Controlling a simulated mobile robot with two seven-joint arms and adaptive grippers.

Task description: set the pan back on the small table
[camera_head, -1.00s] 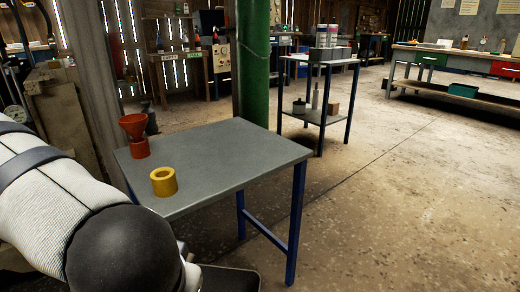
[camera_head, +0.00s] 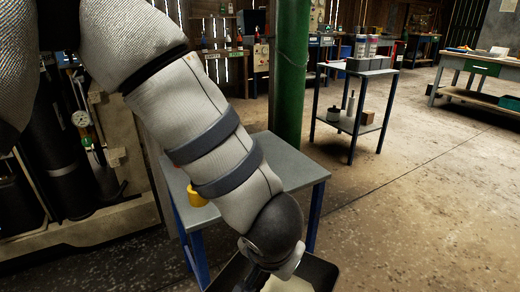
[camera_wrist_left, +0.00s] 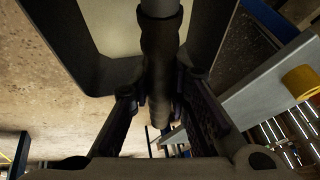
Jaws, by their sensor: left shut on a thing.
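The pan (camera_head: 323,272) is a dark, flat-sided vessel with a pale inside, cut off at the bottom edge of the head view. It also shows at the top of the left wrist view (camera_wrist_left: 85,62). My left gripper (camera_wrist_left: 158,100) is shut on its dark round handle (camera_wrist_left: 160,50). The small table (camera_head: 300,172) has a grey top and blue legs. The pan shows in front of the table's near right corner, apart from it as far as I can tell. My left arm hides much of the tabletop. My right gripper is out of view.
A yellow ring-shaped cup (camera_head: 197,197) stands on the small table, partly behind my arm. A green post (camera_head: 290,75) rises behind the table. A shelf table (camera_head: 365,72) with bottles stands further back. The floor to the right is open.

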